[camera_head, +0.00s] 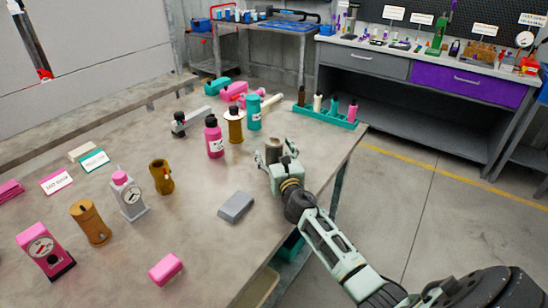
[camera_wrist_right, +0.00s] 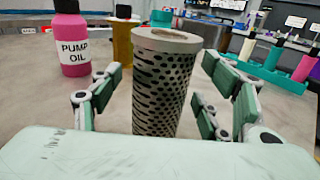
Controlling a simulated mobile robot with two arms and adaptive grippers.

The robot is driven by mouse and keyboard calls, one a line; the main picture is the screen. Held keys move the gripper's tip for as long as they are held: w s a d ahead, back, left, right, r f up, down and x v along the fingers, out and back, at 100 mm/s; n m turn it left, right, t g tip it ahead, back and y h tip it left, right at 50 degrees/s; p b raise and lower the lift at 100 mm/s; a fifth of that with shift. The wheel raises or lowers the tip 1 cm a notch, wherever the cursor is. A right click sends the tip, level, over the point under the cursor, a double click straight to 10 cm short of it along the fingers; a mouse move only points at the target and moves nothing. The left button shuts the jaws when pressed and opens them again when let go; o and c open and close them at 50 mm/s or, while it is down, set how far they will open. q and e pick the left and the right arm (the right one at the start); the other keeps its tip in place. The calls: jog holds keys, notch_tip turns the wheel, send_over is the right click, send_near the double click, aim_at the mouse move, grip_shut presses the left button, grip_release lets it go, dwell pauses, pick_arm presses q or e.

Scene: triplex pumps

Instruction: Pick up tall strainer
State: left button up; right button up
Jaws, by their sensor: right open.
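The tall strainer (camera_wrist_right: 163,95) is a grey perforated cylinder with a pale ring-shaped top. It stands upright on the table, between the two fingers of my right gripper (camera_wrist_right: 163,75) in the wrist view. In the head view the strainer (camera_head: 273,149) shows just beyond my right gripper (camera_head: 278,160), which partly hides it. The right gripper is open, with a finger on each side and visible gaps to the strainer. The strainer's base is hidden behind the gripper's body in the wrist view. My left gripper is not in view.
A pink pump oil bottle (camera_head: 214,137), a brown bottle (camera_head: 235,125) and a teal bottle (camera_head: 254,112) stand behind and left of the strainer. A green rack (camera_head: 339,121) lies at the far edge. A grey block (camera_head: 236,207) lies nearer on the table (camera_head: 205,190).

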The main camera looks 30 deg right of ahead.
jog(key=c, duration=1.3)
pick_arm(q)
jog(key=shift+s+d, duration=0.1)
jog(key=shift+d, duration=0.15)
pick_arm(e)
jog(key=shift+c, duration=0.2)
jog(key=shift+r, duration=0.15)
